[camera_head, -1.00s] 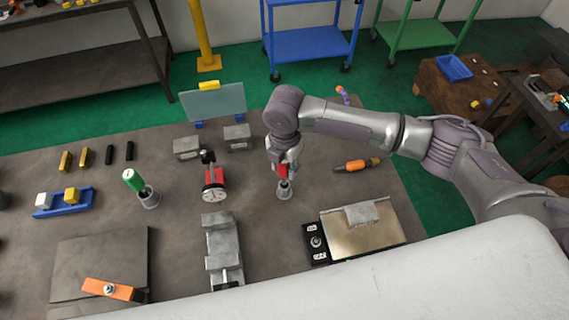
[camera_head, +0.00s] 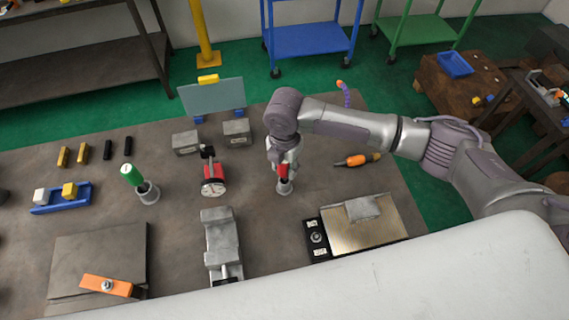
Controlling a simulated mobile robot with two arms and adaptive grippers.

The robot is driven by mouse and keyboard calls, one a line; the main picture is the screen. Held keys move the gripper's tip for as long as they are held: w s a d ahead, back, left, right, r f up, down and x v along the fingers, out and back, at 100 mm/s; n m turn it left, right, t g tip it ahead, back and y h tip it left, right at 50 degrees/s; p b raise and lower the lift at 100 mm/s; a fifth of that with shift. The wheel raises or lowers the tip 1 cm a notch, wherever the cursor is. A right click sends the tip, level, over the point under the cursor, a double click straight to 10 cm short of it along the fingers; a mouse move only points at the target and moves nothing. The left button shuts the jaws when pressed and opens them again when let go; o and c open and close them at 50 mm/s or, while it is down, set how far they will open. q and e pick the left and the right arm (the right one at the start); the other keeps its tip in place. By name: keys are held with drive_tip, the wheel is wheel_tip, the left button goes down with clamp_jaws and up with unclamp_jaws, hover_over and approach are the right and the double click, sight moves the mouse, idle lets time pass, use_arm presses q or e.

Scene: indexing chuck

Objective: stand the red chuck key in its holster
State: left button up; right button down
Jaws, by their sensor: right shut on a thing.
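The red chuck key (camera_head: 283,171) is in my right gripper (camera_head: 284,163), upright, at the middle of the bench. My right gripper is shut on it and points down. Directly below is a grey cup-shaped holster (camera_head: 284,189); the key's lower end is at or in its mouth, and I cannot tell how deep. The gripper covers the upper part of the key. A second grey cup (camera_head: 148,194) to the left has a green-handled tool (camera_head: 132,175) leaning in it. My left gripper is not in view.
A red dial gauge (camera_head: 213,180) stands left of the holster, and a grey vise (camera_head: 221,245) is in front. A plate with a grey block (camera_head: 350,230) and an orange-handled tool (camera_head: 358,160) lie to the right. A clear shield (camera_head: 212,98) stands behind.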

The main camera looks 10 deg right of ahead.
drive_tip(key=c, duration=0.6)
unclamp_jaws()
drive_tip(key=shift+f, duration=0.1)
wheel_tip(320, 180, up, 12)
drive_tip(key=shift+r, duration=0.1)
